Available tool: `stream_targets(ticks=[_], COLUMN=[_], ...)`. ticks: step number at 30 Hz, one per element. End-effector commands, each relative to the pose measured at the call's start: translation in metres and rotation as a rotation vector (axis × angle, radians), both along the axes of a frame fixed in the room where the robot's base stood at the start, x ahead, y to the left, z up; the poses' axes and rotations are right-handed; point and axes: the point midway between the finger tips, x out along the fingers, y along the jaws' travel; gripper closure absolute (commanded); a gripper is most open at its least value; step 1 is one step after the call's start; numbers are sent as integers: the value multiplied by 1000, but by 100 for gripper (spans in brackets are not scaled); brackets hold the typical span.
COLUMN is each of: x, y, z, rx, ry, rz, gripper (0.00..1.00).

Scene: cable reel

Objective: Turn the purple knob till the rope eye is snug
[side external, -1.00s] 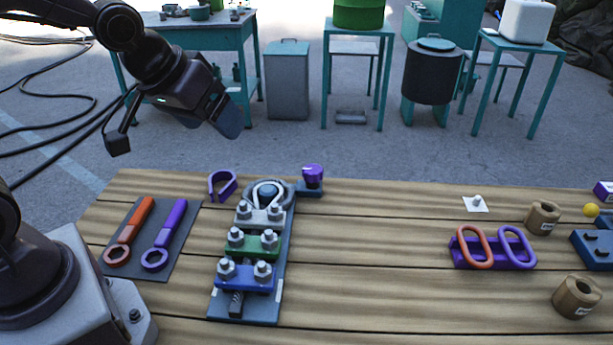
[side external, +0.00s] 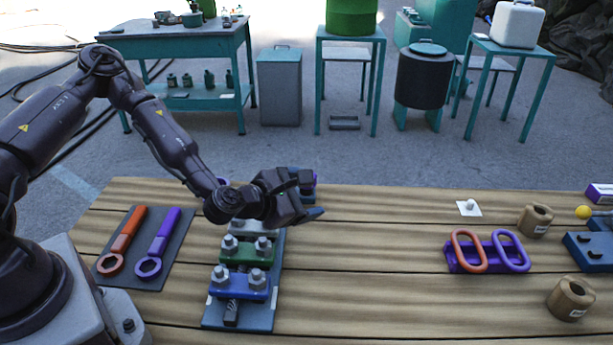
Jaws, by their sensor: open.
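My gripper (side external: 306,200) is open at the far end of the blue clamp board (side external: 254,313), over where the rope eye and the purple knob sit. The purple knob (side external: 315,178) is mostly hidden behind my gripper; only a sliver of purple shows. I cannot tell whether the fingers touch it. The rope eye is hidden behind my wrist. The grey clamp (side external: 250,226), green clamp (side external: 244,256) and blue clamp (side external: 238,284) lie in a row down the board, each with bolts and nuts. The rope end (side external: 231,314) shows below the blue clamp.
An orange wrench (side external: 122,241) and a purple wrench (side external: 158,243) lie on a dark mat at left. A purple rack (side external: 465,261) with an orange and a purple ring stands at right. The table's middle is clear.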

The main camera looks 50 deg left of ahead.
Motion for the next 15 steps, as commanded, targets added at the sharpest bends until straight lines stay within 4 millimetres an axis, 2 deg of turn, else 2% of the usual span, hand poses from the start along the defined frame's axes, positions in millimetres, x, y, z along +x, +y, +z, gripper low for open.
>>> stream_targets(ticks=[3,7,10,15], x=[1,-2,-5,0], y=[24,47,57,64], z=[-9,-15,-18,-22], rx=[-240,-410,-480,-511], ry=[-23,-52,-66,-75], rz=[265,484,581,628], gripper=[23,23,23,23])
